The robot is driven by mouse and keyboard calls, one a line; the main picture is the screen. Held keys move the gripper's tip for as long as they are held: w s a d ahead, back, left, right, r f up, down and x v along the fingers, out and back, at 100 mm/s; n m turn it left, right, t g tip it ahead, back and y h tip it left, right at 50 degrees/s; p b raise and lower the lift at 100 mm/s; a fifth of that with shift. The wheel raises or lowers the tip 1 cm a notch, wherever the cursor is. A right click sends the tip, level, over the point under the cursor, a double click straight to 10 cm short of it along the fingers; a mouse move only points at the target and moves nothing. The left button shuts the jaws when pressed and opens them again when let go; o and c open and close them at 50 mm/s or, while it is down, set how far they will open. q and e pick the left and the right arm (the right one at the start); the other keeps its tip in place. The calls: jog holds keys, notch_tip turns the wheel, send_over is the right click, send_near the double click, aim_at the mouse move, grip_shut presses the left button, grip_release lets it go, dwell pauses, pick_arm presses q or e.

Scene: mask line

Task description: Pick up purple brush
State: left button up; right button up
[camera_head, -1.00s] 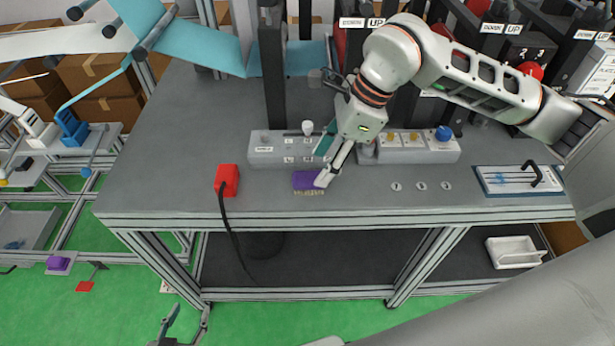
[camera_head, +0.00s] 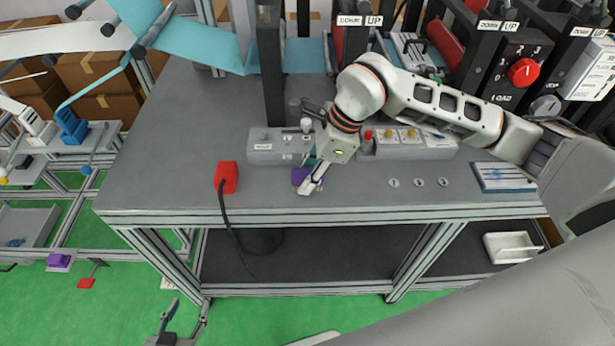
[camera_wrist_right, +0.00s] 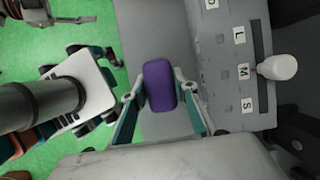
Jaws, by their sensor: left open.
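The purple brush (camera_head: 299,176) lies on the grey workbench near its front edge, in front of the grey control box. My right gripper (camera_head: 313,180) is over it and hides part of it. In the right wrist view the purple back of the brush (camera_wrist_right: 160,86) sits between the two fingers of the right gripper (camera_wrist_right: 155,92). The right finger is close to it, and a small gap shows at the left finger, so the gripper looks open around it. My left gripper (camera_head: 171,318) is only partly in view at the bottom of the head view, low over the green floor, open and away from the bench.
A grey control box (camera_head: 270,148) with a white-knobbed lever stands just behind the brush. A red block (camera_head: 227,178) with a black cable is to its left. A box with yellow buttons (camera_head: 410,142) and a framed plate (camera_head: 503,178) are to the right. The bench's left part is clear.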

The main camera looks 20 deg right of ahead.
aim_at(309, 172)
jog(key=shift+c, duration=1.3)
jog(key=shift+r, duration=0.15)
notch_tip(309, 172, up, 20)
jog(key=shift+o, duration=0.7)
jog(key=shift+d, duration=0.1)
